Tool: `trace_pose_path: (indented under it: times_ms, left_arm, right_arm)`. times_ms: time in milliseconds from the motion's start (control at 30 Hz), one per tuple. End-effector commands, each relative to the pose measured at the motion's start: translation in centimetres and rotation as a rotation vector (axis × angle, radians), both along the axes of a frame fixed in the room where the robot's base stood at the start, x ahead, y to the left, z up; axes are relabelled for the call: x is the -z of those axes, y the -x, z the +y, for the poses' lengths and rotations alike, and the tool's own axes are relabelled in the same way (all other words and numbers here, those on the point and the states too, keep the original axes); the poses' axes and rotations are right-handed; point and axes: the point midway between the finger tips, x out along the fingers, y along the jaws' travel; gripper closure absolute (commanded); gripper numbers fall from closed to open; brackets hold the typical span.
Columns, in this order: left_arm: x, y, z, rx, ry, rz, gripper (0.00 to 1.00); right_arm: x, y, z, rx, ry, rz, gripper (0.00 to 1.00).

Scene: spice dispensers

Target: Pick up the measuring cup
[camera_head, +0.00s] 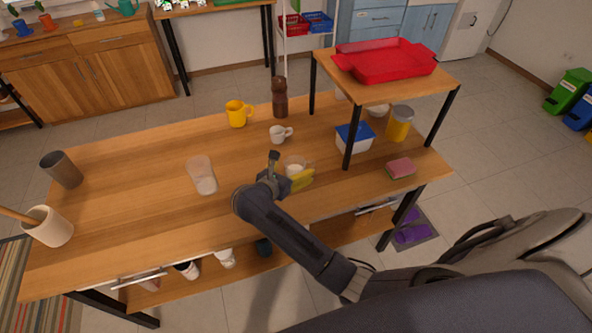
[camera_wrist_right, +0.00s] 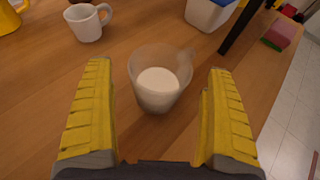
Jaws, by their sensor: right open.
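A clear measuring cup (camera_head: 294,162) with a handle stands upright on the wooden table, partly hidden by my gripper. It holds something white. In the right wrist view the measuring cup (camera_wrist_right: 158,78) is centred, with its handle toward the upper right. My right gripper (camera_head: 286,170) is open and empty, low over the table. In the right wrist view its yellow-padded fingers (camera_wrist_right: 158,72) lie to either side of the cup, with gaps showing on both sides. My left gripper is not in view.
A white mug (camera_head: 280,133) stands behind the cup, with a yellow mug (camera_head: 237,114) and pepper mill (camera_head: 279,98) beyond. A blue-lidded container (camera_head: 355,141) and sponge (camera_head: 400,168) are to the right. A clear glass (camera_head: 201,175) stands left; table between is free.

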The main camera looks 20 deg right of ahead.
Motion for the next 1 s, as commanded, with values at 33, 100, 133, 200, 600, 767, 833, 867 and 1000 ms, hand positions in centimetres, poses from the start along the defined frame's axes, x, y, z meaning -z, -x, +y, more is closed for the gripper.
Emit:
trace_pose_path:
  times_ms: [33, 100, 133, 200, 600, 767, 833, 867, 1000]
  left_arm:
    - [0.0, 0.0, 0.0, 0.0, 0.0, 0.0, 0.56]
    - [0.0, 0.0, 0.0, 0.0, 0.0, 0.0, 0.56]
    - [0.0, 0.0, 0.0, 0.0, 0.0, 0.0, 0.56]
    - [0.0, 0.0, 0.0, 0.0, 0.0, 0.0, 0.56]
    - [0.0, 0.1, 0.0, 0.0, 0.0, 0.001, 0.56]
    - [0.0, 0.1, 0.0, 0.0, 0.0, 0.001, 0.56]
    - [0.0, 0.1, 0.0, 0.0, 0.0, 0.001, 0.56]
    - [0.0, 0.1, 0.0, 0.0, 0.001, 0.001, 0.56]
    - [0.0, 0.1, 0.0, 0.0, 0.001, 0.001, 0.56]
  right_arm:
    - [0.2, -0.4, -0.5, -0.001, 0.003, 0.0, 0.11]
    - [0.5, -0.8, -1.0, -0.001, 0.003, 0.0, 0.11]
    - [0.6, -0.9, -1.1, 0.0, 0.001, 0.0, 0.11]
    - [0.7, -1.1, -1.4, -0.001, 0.0, 0.0, 0.11]
    - [0.8, -1.2, -1.6, -0.001, 0.0, 0.0, 0.21]
    - [0.8, -1.2, -1.6, -0.001, 0.0, 0.0, 0.39]
    - [0.8, -1.2, -1.6, -0.001, 0.0, 0.0, 0.47]
    - [0.8, -1.2, -1.6, -0.001, 0.0, 0.0, 0.51]
    - [0.8, -1.2, -1.6, -0.001, 0.0, 0.0, 0.67]
